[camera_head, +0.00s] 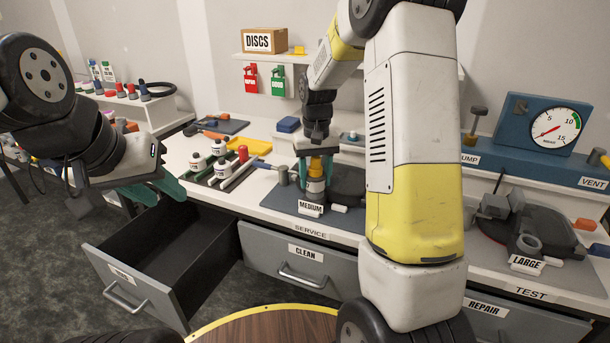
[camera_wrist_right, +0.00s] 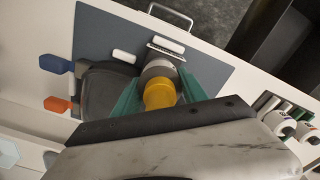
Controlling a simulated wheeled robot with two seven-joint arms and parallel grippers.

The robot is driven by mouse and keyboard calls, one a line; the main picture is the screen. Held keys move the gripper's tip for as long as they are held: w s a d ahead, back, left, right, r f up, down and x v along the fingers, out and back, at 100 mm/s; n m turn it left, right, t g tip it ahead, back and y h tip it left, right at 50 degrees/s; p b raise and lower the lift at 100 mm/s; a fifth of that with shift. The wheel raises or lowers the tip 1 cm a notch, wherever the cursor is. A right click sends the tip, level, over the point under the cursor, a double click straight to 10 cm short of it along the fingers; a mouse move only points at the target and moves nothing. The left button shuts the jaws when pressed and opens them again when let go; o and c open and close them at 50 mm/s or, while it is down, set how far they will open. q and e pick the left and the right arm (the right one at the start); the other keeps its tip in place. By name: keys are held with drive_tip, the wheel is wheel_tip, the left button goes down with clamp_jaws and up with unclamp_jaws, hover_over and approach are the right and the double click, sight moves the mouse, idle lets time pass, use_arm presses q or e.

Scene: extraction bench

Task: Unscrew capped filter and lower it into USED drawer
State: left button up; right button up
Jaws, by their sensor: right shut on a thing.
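The capped filter (camera_head: 315,186) stands upright at the MEDIUM station on the service bench, with a yellow cap on top. In the right wrist view the yellow cap (camera_wrist_right: 160,95) sits between the teal fingers, above a grey body (camera_wrist_right: 158,68). My right gripper (camera_head: 316,170) points down and is shut on the capped filter. I cannot tell whether its thread is loose. The USED drawer (camera_head: 188,285) is pulled out at lower left and its visible interior looks empty; its label is hard to read. My left gripper (camera_head: 122,192) hangs above the drawer's far left side, fingers apart and empty.
The CLEAN drawer (camera_head: 290,268) is closed beside the open one. The pump gauge (camera_head: 547,128) and LARGE station (camera_head: 530,243) are at right.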

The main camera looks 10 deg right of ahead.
drive_tip(key=n, duration=1.1)
drive_tip(key=shift+n, duration=0.3)
drive_tip(key=o, duration=1.6)
